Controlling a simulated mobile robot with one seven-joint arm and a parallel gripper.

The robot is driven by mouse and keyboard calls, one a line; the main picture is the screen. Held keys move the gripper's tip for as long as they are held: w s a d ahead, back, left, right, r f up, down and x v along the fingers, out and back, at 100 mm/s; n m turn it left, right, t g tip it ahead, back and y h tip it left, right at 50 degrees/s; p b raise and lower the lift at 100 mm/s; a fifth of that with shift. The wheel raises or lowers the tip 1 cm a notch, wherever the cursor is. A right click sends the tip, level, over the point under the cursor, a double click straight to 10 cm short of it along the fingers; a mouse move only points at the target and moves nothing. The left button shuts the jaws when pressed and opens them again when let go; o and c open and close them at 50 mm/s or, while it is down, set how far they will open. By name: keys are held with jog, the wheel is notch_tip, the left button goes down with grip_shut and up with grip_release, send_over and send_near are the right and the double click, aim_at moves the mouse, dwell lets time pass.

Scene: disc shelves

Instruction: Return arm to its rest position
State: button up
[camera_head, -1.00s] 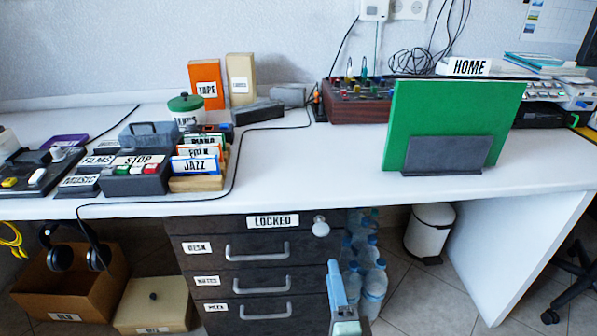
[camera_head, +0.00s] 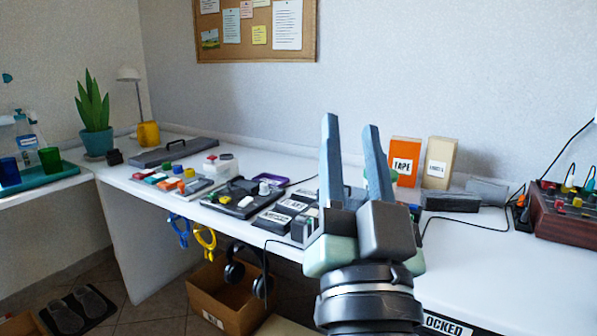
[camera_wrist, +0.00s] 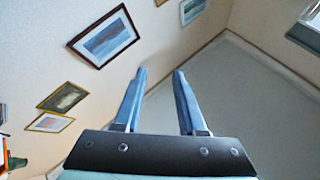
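My gripper (camera_head: 345,130) is raised in front of the desk in the head view, its two blue-grey fingers pointing up. The fingers are apart with nothing between them. In the wrist view my gripper (camera_wrist: 160,80) also shows two separated, empty fingers, with a wall and ceiling beyond. My wrist and gripper body hide part of the desk behind them, including most of the disc rack area.
The white desk (camera_head: 500,270) runs across the view. An orange TAPE box (camera_head: 404,160) and a beige box (camera_head: 440,160) stand behind my gripper. A dark red knobbed box (camera_head: 565,212) is at right. A cardboard box (camera_head: 225,300) sits below the desk.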

jog(key=s+a+r+n+t+p, duration=0.1)
jog(key=s+a+r+n, duration=0.2)
jog(key=r, duration=0.4)
jog(key=s+a+r+n+t+p, duration=0.2)
jog(key=s+a+r, duration=0.1)
jog(key=s+r, duration=0.35)
notch_tip(320, 180, up, 34)
jog(key=p, duration=3.3)
jog(key=shift+w+d+f+m+y, duration=0.25)
jog(key=shift+w+d+m+y, duration=0.05)
jog(key=shift+w+y, duration=0.15)
